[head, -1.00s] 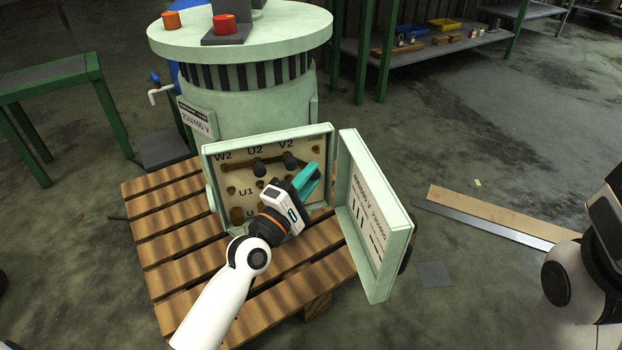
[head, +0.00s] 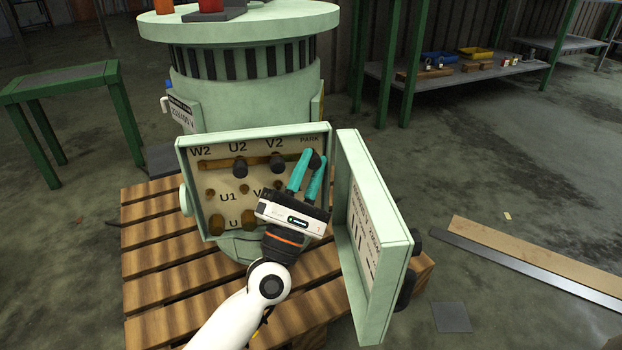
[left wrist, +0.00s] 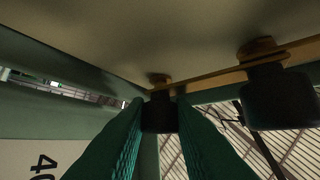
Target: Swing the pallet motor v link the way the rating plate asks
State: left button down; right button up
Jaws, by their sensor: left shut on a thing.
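The open terminal box (head: 183,190) on the green motor (head: 245,100) has a panel marked W2, U2, V2 and PARK along the top. A brass strip (head: 220,165) runs along the top row, with dark knobs at U2 (head: 240,168) and V2 (head: 277,161). My left gripper (head: 313,162) is shut on a dark knob (left wrist: 158,115) below PARK. In the left wrist view, brass reaches from near this held knob to another dark knob (left wrist: 280,97). Which link the held knob belongs to is unclear. My right gripper is not in view.
The open box lid (head: 400,270), with a printed diagram, stands close to the right of my left gripper. A rating plate (head: 182,113) on the motor reads about 230/400 V. The motor stands on a wooden pallet (head: 150,260).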

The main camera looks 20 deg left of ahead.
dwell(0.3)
pick_arm(q)
jog(key=c, duration=1.5)
grip_release()
jog(key=p+v, duration=0.2)
jog(key=v, duration=1)
